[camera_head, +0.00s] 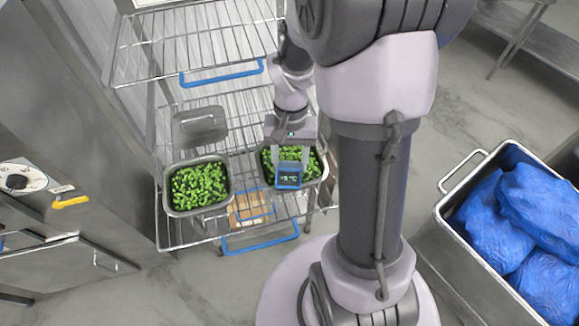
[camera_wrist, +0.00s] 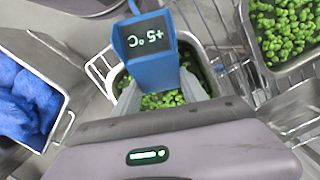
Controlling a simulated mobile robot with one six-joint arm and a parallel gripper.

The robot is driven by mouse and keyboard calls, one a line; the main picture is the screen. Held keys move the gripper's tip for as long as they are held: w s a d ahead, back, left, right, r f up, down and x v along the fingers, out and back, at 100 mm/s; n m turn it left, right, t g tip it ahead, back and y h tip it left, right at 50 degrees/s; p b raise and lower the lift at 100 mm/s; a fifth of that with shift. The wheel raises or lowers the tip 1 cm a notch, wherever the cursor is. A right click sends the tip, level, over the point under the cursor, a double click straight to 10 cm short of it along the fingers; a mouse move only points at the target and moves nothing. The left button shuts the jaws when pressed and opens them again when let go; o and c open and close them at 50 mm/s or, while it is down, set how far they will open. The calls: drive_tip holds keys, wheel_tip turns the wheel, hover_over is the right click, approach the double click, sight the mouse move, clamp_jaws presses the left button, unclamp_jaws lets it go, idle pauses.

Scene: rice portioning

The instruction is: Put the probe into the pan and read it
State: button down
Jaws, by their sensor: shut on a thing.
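My gripper (camera_head: 292,152) is shut on a blue probe (camera_head: 289,177), held over the right-hand pan (camera_head: 326,166) of green peas on the rack. In the wrist view, the probe (camera_wrist: 151,62) sits between my fingers with its display facing the camera. The display shows +5 °C in light characters, turned in the picture. Peas of that pan show around and below the probe. The probe's lower end is hidden, so I cannot tell how deep it reaches. A second pan (camera_head: 200,211) of peas stands to the left on the same shelf.
The wire rack has an upper shelf (camera_head: 190,45) with a blue-edged front. A grey lid (camera_head: 200,127) lies behind the left pan. A cardboard box (camera_head: 248,210) sits lower down. A steel bin (camera_head: 447,215) with blue bags (camera_head: 540,205) stands right; a steel cabinet is left.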

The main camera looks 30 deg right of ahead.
sight(290, 163)
drive_tip(key=shift+r, duration=0.15)
idle(0.5)
wheel_tip(290, 163, up, 10)
drive_tip(key=p, duration=0.8)
drive_tip(key=shift+f, duration=0.2)
drive_tip(key=shift+f, duration=0.1)
